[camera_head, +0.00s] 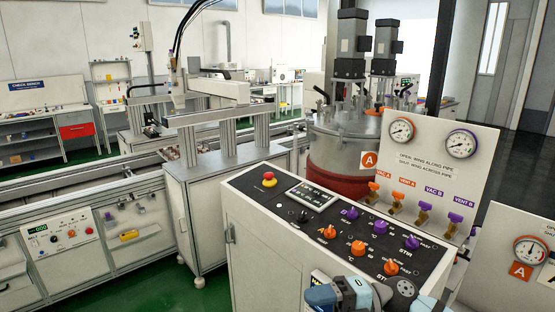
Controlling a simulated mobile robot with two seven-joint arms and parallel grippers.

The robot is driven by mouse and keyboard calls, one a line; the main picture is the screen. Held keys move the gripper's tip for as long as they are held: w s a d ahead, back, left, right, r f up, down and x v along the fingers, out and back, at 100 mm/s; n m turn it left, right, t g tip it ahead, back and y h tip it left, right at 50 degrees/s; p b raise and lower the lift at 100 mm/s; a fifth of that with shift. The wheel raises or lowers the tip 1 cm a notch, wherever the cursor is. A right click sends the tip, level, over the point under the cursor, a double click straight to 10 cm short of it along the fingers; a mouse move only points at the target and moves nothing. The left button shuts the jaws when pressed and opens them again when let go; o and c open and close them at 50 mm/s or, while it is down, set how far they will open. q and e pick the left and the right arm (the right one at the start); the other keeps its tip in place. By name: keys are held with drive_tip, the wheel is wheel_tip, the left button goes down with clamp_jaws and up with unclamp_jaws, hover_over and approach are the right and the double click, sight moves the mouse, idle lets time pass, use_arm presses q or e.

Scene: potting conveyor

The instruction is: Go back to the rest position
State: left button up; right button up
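Blue and grey parts of my own body show at the bottom edge, in front of the control console (243,262). I see no gripper fingers on them, and both grippers are out of view. The parts cover the console's lower front edge. The console's sloped black panel (278,207) carries a red emergency button (269,180), a small display (311,195), and several orange and purple knobs. I cannot tell whether my arms touch the console.
Behind the console stands a round metal vessel (345,143) with motors on top. A gauge board (443,166) with several valves rises at the right. Another gauge (529,251) is at the far right. A conveyor line (75,190) runs at left. Green floor (185,295) is open between them.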

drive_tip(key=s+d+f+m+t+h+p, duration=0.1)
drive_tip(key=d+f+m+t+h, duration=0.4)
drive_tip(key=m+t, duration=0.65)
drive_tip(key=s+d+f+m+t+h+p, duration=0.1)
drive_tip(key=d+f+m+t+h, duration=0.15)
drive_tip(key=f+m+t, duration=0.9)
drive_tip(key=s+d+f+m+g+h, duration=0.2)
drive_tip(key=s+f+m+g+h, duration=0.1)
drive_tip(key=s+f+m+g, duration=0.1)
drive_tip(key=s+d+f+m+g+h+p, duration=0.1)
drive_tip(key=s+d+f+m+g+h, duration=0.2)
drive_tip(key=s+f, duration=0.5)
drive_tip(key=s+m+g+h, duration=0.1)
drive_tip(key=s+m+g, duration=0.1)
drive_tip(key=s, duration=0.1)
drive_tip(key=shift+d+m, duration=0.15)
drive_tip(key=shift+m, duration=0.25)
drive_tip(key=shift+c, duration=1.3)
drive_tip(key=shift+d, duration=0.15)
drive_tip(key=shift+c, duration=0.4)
